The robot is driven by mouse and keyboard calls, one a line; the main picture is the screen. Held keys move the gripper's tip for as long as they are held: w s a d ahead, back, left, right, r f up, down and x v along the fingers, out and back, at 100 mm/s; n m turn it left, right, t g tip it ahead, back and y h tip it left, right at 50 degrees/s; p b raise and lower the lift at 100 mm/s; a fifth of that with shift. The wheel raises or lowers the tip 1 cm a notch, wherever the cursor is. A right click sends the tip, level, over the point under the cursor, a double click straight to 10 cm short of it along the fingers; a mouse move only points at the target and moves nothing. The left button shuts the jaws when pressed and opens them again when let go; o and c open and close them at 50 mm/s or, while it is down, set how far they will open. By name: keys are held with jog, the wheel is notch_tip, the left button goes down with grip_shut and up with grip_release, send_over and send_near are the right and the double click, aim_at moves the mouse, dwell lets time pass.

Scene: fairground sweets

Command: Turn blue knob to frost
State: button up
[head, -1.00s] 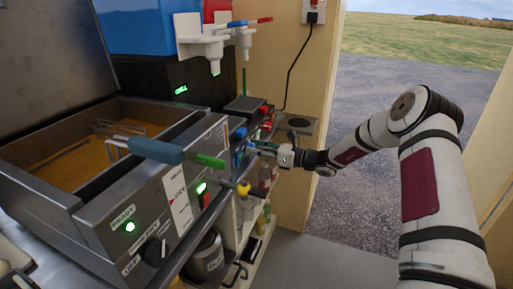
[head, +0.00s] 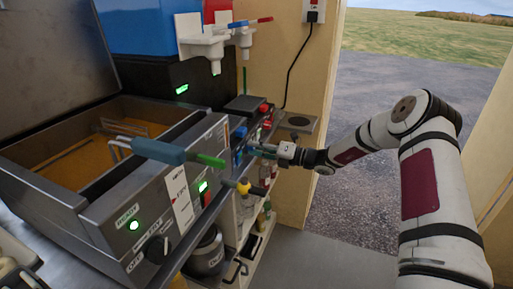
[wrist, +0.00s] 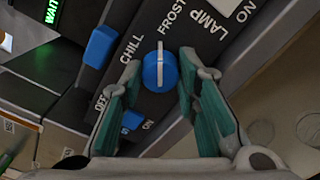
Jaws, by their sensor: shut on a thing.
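The blue knob (wrist: 160,72) sits on a dark panel in the wrist view, with a white pointer line across it. The line points up in the picture, to the start of the FROST label and right of CHILL. OFF is printed farther left. My gripper (wrist: 159,62) has its teal fingers on both sides of the knob, shut on it. In the head view my gripper (head: 262,150) is at the dark control panel; the knob cannot be made out clearly there.
Beside the knob are a blue button (wrist: 100,47), a blue ON switch (wrist: 132,120) and a green WAIT display (wrist: 52,12). A fryer (head: 150,200) with a blue-handled basket stands at left. Open floor lies at lower right.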

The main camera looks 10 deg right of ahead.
jog(key=shift+m, duration=0.4)
jog(key=o, duration=0.9)
jog(key=shift+d, duration=0.1)
jog(key=v, duration=1.2)
